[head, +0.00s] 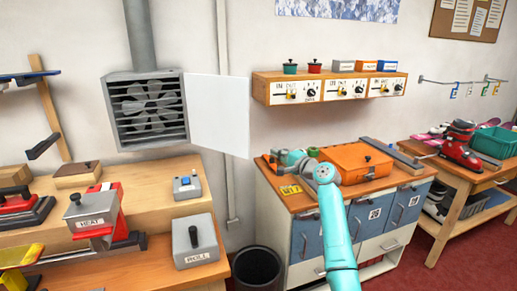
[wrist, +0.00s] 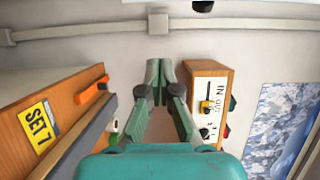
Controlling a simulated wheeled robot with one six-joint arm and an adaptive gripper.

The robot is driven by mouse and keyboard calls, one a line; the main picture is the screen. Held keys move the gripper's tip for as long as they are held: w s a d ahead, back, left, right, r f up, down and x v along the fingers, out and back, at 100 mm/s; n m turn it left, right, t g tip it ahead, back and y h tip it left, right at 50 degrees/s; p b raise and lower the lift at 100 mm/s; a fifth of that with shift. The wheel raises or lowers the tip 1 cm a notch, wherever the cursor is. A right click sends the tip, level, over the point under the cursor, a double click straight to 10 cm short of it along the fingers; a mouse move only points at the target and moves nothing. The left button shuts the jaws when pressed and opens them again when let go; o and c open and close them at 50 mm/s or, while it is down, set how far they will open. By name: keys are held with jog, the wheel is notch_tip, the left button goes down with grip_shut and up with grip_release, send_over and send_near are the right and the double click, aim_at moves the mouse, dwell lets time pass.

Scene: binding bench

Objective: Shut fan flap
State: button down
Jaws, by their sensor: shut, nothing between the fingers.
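The fan housing (head: 147,110) is a grey metal box on the wall at the left of the head view, with a fan behind slats. Its white flap (head: 220,115) stands open, swung out to the right of the housing, so the slats are uncovered. My gripper (wrist: 166,65) is shut and empty in the wrist view, with bare wall beyond its fingertips. In the head view my teal arm reaches over the right-hand bench, and its end is to the right of and below the flap, apart from it. The flap is not visible in the wrist view.
A wooden switch shelf (head: 262,89) hangs right of the flap; it also shows close to my fingers in the wrist view (wrist: 209,68). An orange case (head: 355,158) lies on the bench below. A black bin (head: 257,270) stands on the floor. A conduit (head: 224,190) runs down the wall.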

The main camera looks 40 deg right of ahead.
jog(key=w+a, duration=0.4)
jog(key=w, duration=0.4)
jog(key=shift+a, duration=0.2)
dwell(0.6)
jog(key=shift+w, duration=0.1)
